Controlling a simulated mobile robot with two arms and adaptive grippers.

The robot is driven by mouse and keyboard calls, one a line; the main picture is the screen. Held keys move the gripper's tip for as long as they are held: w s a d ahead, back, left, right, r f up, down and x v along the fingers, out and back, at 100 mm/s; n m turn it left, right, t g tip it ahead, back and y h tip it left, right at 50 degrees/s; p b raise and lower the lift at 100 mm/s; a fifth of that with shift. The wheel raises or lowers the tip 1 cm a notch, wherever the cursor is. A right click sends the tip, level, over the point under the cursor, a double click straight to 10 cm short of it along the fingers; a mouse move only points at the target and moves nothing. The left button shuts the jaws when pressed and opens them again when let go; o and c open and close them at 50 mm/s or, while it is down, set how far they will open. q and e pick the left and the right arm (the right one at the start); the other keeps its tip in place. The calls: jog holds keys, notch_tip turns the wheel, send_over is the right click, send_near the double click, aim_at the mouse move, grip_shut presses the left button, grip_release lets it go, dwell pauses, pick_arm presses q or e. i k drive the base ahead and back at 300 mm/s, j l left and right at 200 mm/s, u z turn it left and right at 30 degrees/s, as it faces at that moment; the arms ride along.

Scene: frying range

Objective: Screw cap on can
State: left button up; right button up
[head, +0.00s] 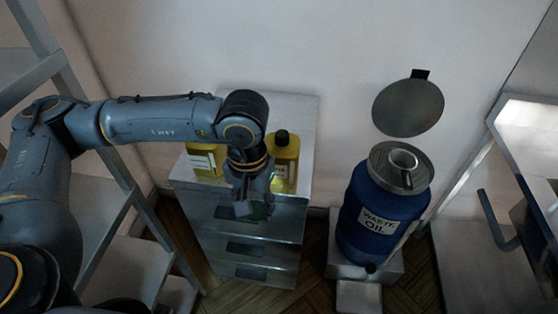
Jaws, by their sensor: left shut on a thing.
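Two yellow cans stand on top of the pale drawer cabinet. The right can (284,166) has a black cap (281,137) on it. The left can (204,160) shows its label, but its top is hidden behind my left arm. My left gripper (252,209) points down in front of the cabinet top's front edge, below and between the cans. It is shut on a small dark thing, which looks like a cap (262,211) but is dim and partly covered by the fingers. My right gripper is out of view.
The drawer cabinet (299,112) has dark handle slots down its front. A blue waste oil drum (365,208) with a funnel opening stands to the right, its round lid (408,107) raised against the wall. Metal shelving (140,265) is at left, and a metal unit (530,135) at right.

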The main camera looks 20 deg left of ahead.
aim_at(285, 146)
jog(key=l, duration=0.4)
jog(key=i+l+u, duration=0.15)
jog(key=l, duration=0.25)
jog(key=u, duration=1.95)
jog(key=i, duration=0.15)
